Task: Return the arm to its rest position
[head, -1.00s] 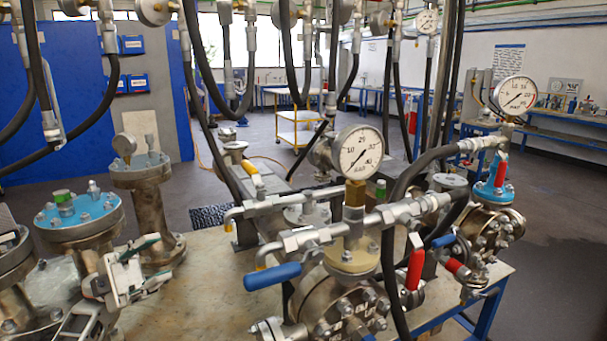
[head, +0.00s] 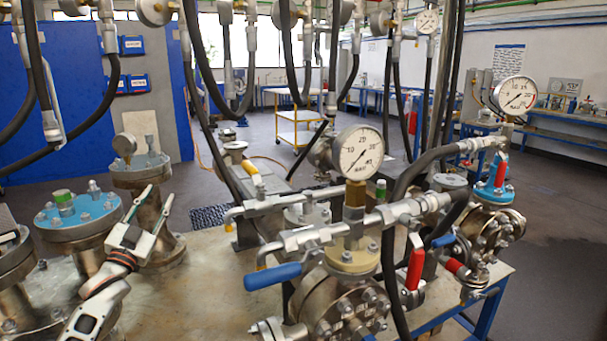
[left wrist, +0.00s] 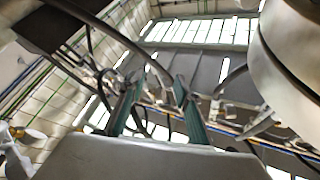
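My left gripper (head: 155,204) is at the left of the head view, in front of the flanged vessel with the bare metal top (head: 140,168) and right of the blue-topped vessel (head: 78,218). Its fingers point up and away. In the left wrist view my left gripper (left wrist: 158,88) shows two green-grey fingers standing apart with nothing held between them. I cannot tell from the head view how close the gripper is to the vessels. My right gripper is not in view.
A vessel with a pressure gauge (head: 360,152) and a blue-handled valve (head: 273,276) stands at the centre. Black hoses (head: 392,220) hang around it. Another gauged vessel (head: 495,230) stands right. Bare table top (head: 190,295) lies right of my left arm.

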